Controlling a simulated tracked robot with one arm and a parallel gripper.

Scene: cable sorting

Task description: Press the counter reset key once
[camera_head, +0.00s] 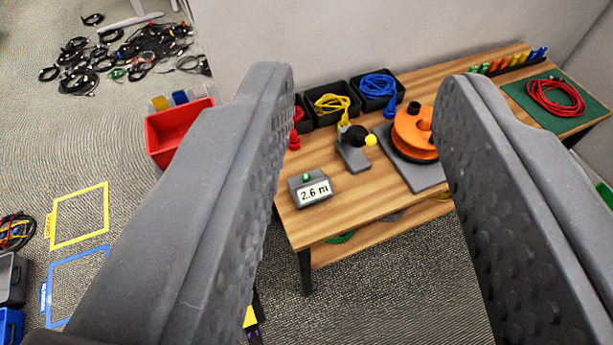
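The counter (310,190) is a small grey box on the near left corner of the wooden table (330,224). Its white display reads "2.6 m". A small green key (305,177) sits on its top; this looks like the reset key. My gripper (368,85) is open and empty, its two large grey fingers spread to the left and right of the picture. The counter shows between the fingers, farther off and below the tips, and nothing touches it. The left finger hides part of the table's left edge.
A grey device with a black and yellow knob (370,140) stands behind the counter. An orange reel (413,133) is to its right. Bins with yellow cable (332,104) and blue cable (378,85) line the back. A red bin (172,133) is left of the table.

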